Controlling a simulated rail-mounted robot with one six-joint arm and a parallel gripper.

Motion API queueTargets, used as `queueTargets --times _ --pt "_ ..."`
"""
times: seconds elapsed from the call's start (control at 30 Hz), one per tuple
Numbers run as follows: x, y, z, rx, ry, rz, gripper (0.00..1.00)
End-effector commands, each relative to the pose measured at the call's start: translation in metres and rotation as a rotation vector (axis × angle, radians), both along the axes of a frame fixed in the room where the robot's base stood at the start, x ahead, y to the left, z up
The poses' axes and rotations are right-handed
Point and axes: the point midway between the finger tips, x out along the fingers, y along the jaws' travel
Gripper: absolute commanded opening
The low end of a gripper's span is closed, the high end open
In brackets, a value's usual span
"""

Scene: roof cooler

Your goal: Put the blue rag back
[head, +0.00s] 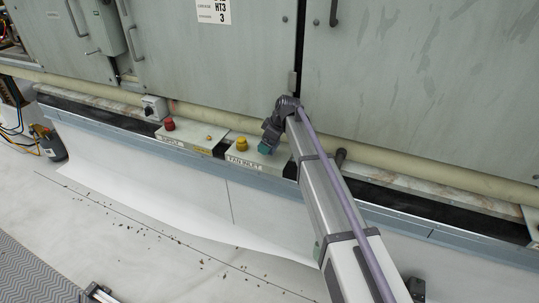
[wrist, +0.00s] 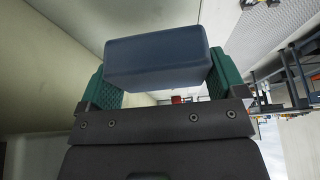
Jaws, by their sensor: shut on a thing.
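My gripper (head: 267,147) is in front of the cabinet, low over the ledge beside the box labelled "FAN INLET". In the wrist view, its two green fingers (wrist: 160,68) are shut on a dark blue, block-shaped thing with rounded edges, which I take to be the blue rag (wrist: 155,62). It is gripped from both sides and sticks out past the fingertips. In the head view the rag cannot be made out; my wrist and fingers cover that spot.
The "FAN INLET" box (head: 246,166) has a yellow knob (head: 242,143). Left of it, another labelled box (head: 184,139) carries a red knob (head: 169,124). A pale pipe (head: 430,172) runs along the cabinet's foot. The pale floor (head: 110,215) in front has scattered debris.

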Motion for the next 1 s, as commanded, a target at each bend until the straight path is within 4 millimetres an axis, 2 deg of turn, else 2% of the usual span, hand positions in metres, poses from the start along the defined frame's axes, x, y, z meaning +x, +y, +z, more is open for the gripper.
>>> queueTargets --times 0.13,0.3,0.57,0.7,0.73,0.8,1.0 --pt "0.0 0.0 -0.007 0.0 0.0 0.0 0.71" --pt "0.0 0.0 -0.042 0.0 0.0 0.0 0.71" --pt "0.004 -0.001 -0.038 0.0 0.0 -0.001 0.71" --pt "0.004 -0.001 -0.043 0.0 0.0 -0.001 0.71" --pt "0.003 -0.001 -0.042 0.0 0.0 -0.001 0.93" --pt "0.004 -0.001 -0.041 0.0 0.0 0.0 0.99" --pt "0.004 -0.001 -0.041 0.0 0.0 0.0 1.0"
